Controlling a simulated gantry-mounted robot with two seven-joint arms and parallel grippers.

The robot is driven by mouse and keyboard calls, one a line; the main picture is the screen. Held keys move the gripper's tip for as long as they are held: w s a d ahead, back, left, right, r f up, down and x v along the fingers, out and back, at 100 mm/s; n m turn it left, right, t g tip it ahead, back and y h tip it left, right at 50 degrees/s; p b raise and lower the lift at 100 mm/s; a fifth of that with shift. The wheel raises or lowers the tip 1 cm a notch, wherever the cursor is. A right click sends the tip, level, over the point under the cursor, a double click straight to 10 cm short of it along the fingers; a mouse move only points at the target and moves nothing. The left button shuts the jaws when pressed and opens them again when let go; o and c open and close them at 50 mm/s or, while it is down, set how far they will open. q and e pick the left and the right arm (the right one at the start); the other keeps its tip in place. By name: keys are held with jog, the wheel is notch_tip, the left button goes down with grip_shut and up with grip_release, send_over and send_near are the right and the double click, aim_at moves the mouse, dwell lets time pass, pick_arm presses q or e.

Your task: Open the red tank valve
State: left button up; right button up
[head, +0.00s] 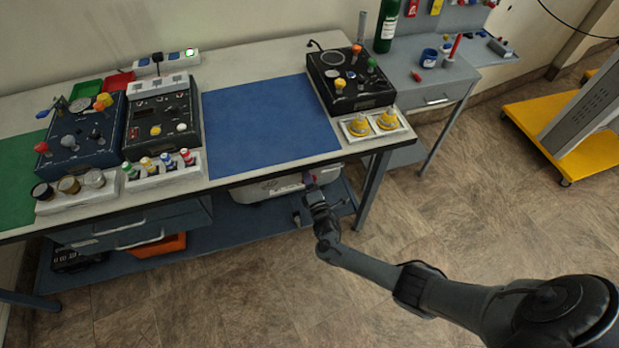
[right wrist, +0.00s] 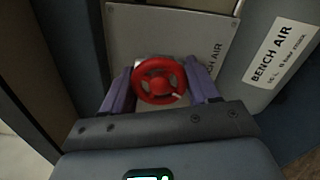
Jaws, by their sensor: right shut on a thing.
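The red tank valve is a red spoked handwheel (right wrist: 159,81) in the middle of the right wrist view, in front of a pale panel (right wrist: 165,35). A small pale mark shows at its lower right rim. My right gripper (right wrist: 161,84) has one purple finger on each side of the wheel and is shut on it. In the head view my right gripper (head: 310,182) reaches the front of the table at the under-shelf, and it mostly hides the wheel. My left gripper is not in view.
A grey body labelled BENCH AIR (right wrist: 278,55) stands right of the wheel. A pale case or tank (head: 270,189) lies under the table. The table leg (head: 372,185) is close on the right. A blue mat (head: 265,125) above is bare. The floor in front is clear.

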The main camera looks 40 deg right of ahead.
jog(key=n, duration=0.4)
jog(key=shift+a+r+p, duration=0.1)
jog(key=shift+r+p, duration=0.1)
jog(key=shift+p, duration=0.1)
jog(key=shift+f+n, duration=0.1)
jog(key=shift+n, duration=0.7)
jog(key=shift+f, duration=0.2)
jog(key=o, duration=1)
jog(key=shift+a, duration=0.1)
jog(key=shift+s, duration=0.15)
